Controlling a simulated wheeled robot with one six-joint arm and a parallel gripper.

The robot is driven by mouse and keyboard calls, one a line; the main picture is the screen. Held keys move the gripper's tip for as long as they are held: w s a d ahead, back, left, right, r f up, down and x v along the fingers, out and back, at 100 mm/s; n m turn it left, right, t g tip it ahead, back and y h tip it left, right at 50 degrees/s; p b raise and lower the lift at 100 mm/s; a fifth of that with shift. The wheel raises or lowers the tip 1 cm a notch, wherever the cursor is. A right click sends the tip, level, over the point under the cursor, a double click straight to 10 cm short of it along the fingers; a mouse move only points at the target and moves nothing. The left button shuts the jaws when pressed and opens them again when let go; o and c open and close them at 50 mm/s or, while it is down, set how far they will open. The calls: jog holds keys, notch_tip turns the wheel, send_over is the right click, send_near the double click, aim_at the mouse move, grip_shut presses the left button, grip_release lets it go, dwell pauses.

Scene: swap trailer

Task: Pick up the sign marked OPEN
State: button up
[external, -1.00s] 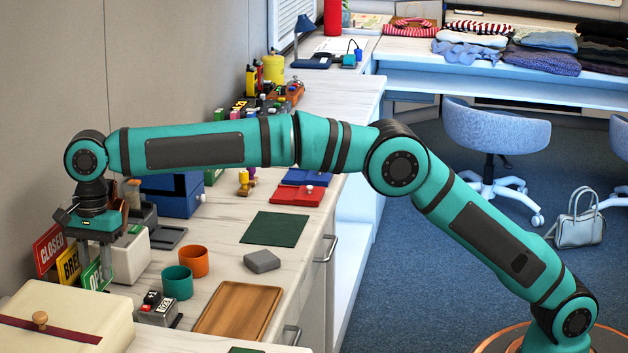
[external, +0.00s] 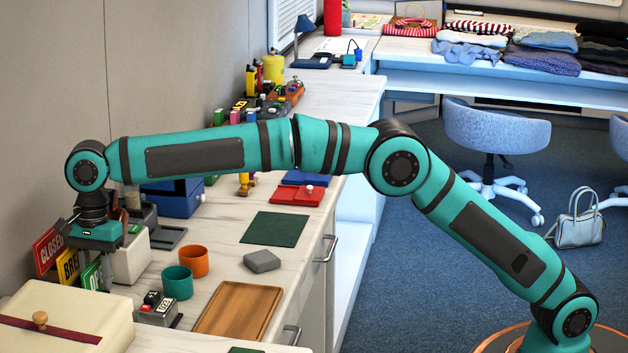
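The green OPEN sign (external: 92,275) stands near the wall at the left of the counter, just behind the cream box. The yellow sign (external: 68,267), its lettering partly covered, and the red CLOSED sign (external: 48,250) stand to its left. My gripper (external: 102,275) points down right over the OPEN sign, and its body covers the sign's upper right part. A finger shows at the sign's right side. The other finger is mostly hidden, so I cannot tell whether the fingers touch the sign.
The cream box with a wooden knob (external: 66,316) stands in front of the signs. A white box (external: 133,255) is close on the right of my gripper. Teal cup (external: 177,283), orange cup (external: 195,262), stamp (external: 158,310) and wooden tray (external: 238,310) lie further right.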

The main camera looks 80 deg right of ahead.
grip_shut()
dwell(0.3)
